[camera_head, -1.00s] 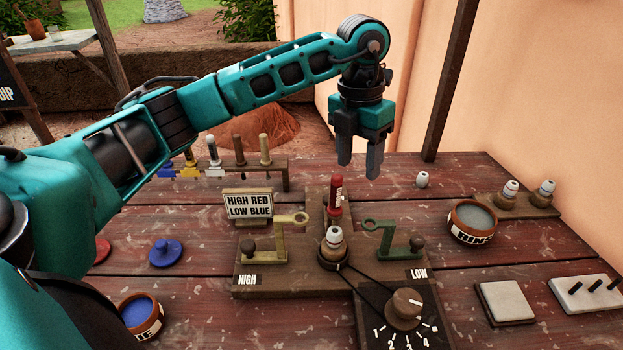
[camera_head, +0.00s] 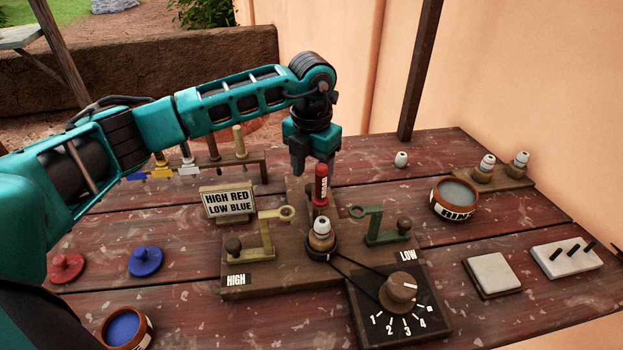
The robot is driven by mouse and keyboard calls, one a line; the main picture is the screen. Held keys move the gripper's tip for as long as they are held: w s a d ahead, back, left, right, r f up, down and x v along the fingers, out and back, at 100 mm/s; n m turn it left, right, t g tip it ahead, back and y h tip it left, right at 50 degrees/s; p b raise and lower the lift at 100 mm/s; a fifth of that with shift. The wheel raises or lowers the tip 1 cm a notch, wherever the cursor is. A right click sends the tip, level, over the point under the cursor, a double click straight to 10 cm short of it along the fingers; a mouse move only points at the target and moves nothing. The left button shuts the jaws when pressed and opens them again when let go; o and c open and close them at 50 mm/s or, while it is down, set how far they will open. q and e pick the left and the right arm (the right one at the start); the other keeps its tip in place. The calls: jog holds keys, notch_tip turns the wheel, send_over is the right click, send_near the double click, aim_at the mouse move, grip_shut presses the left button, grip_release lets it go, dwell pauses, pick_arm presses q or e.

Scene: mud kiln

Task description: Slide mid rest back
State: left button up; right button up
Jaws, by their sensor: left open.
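A red upright piece (camera_head: 321,187) with pale lettering, which I take for the mid rest, stands at the middle back of the wooden board (camera_head: 285,277), behind a white-topped spindle piece (camera_head: 321,236). A yellow hooked rest (camera_head: 266,232) is on the HIGH side and a green hooked rest (camera_head: 374,225) on the LOW side. My left gripper (camera_head: 313,166) points down, open, at the top of the red piece. The red top overlaps the right finger in the picture. I cannot tell whether they touch. My right gripper is not in view.
A dial (camera_head: 399,291) on a black plate sits at the front. A sign (camera_head: 228,203) and a rack of upright tools (camera_head: 265,163) stand to the left. A brown pot (camera_head: 455,199) and small pieces on a stand (camera_head: 502,177) are to the right.

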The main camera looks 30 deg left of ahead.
pick_arm(q)
jog(key=shift+f, duration=1.5)
jog(key=shift+c, duration=0.2)
grip_shut()
